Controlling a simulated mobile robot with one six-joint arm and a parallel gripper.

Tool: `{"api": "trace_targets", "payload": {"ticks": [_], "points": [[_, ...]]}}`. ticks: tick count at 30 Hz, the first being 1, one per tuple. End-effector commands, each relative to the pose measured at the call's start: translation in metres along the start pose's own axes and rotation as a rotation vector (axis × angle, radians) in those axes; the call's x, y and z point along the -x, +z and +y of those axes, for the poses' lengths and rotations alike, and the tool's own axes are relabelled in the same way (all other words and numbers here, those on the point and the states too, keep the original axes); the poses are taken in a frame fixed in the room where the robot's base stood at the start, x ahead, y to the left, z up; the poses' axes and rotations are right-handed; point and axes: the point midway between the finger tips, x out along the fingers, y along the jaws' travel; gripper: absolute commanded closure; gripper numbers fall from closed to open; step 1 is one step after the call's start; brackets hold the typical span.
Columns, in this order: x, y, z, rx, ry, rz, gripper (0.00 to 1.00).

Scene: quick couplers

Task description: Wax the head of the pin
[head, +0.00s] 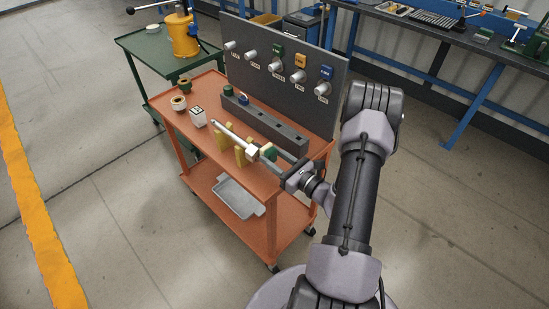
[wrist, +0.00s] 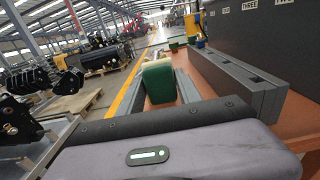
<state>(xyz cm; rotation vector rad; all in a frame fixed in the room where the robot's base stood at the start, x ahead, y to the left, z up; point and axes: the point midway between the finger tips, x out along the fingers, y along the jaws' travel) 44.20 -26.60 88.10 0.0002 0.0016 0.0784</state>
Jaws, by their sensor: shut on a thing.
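The pin (head: 232,135) is a pale metal rod lying across yellow rests (head: 241,156) on the orange cart. Its pale, faceted head (head: 252,150) faces my arm. My gripper (head: 277,158) is shut on a green block with a cream pad (head: 269,151), just beside the pin's head. The block also shows in the wrist view (wrist: 159,84), between the two fingers, its cream part at the far side. I cannot tell whether the pad touches the head. The pin is not clear in the wrist view.
A long dark block (head: 262,122) lies behind the pin. An upright panel (head: 285,75) with several couplers stands at the cart's back. A white cube (head: 198,116) and a round pale container (head: 178,103) stand at the left. A grey tray (head: 238,197) lies on the lower shelf.

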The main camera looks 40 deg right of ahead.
Motion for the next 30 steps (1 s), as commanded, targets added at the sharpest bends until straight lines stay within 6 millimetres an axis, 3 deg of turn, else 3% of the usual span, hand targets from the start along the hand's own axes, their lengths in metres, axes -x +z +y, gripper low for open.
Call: {"api": "trace_targets", "payload": {"ticks": [16,24,30], "points": [[-0.01,0.0,0.001,-0.001,0.0,0.0,1.0],[-0.008,-0.018,0.026,-0.002,0.001,0.0,1.0],[-0.009,-0.021,0.035,0.0,0.001,0.0,1.0]]}}
